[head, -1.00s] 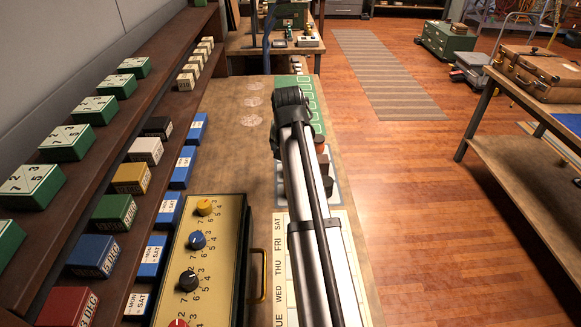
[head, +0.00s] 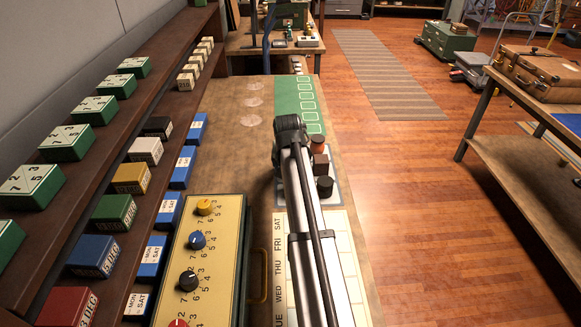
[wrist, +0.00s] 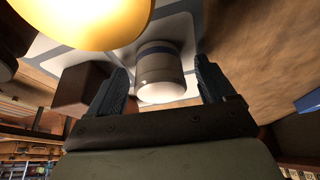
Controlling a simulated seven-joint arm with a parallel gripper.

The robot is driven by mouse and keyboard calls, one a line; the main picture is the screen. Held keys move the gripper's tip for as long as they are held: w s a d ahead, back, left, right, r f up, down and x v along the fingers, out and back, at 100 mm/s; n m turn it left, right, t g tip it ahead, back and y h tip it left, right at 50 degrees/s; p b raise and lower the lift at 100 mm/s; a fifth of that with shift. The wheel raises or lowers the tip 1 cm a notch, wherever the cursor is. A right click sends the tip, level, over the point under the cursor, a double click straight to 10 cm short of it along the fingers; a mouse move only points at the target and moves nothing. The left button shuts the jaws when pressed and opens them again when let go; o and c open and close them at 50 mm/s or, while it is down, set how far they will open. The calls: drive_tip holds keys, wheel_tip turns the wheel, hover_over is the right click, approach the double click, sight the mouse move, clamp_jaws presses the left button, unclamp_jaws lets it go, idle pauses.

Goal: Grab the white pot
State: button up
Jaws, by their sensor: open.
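The white pot (wrist: 160,72) is a cream-white cylinder with a dark blue band. In the wrist view it stands between the two dark fingers of my gripper (wrist: 160,64). The fingers are open on either side of it, with a visible gap at least on the right; I cannot tell whether the left finger touches. In the head view my arm hides the pot and the gripper.
A brown block (wrist: 80,88) is close beside the left finger, and a glowing yellow round thing (wrist: 85,18) is near. In the head view a reddish cylinder (head: 318,144), a brown block (head: 321,166) and a dark cylinder (head: 325,187) stand right of my arm.

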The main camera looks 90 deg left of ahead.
drive_tip(key=shift+f, duration=0.1)
drive_tip(key=shift+c, duration=0.2)
drive_tip(key=c, duration=1.1)
